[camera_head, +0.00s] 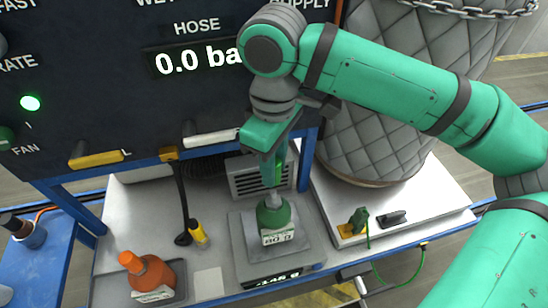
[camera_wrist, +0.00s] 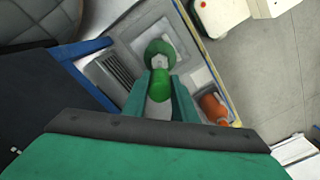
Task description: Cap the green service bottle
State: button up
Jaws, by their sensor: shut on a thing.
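The green service bottle (camera_head: 272,214) stands upright over the plate of a grey scale (camera_head: 242,243), with a white label on its front and a pale neck. My gripper (camera_head: 273,180) points down right above it, its fingers at the neck. In the wrist view the bottle's green body (camera_wrist: 161,47) shows just beyond the fingertips (camera_wrist: 163,82). The fingers are shut on a small green piece, apparently the green cap (camera_wrist: 160,80).
An orange bottle (camera_head: 147,272) stands in a holder at the front left. A yellow-and-grey connector (camera_head: 198,235) hangs from a black cable between the bottles. A dark panel (camera_head: 120,90) rises behind on the left. A quilted grey tank (camera_head: 375,140) stands close on the right.

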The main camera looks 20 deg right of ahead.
aim_at(273, 192)
jog(key=shift+f, duration=1.55)
jog(key=shift+w, duration=0.1)
dwell(0.3)
dwell(0.5)
jog(key=shift+f, duration=2.6)
jog(key=o, duration=1.1)
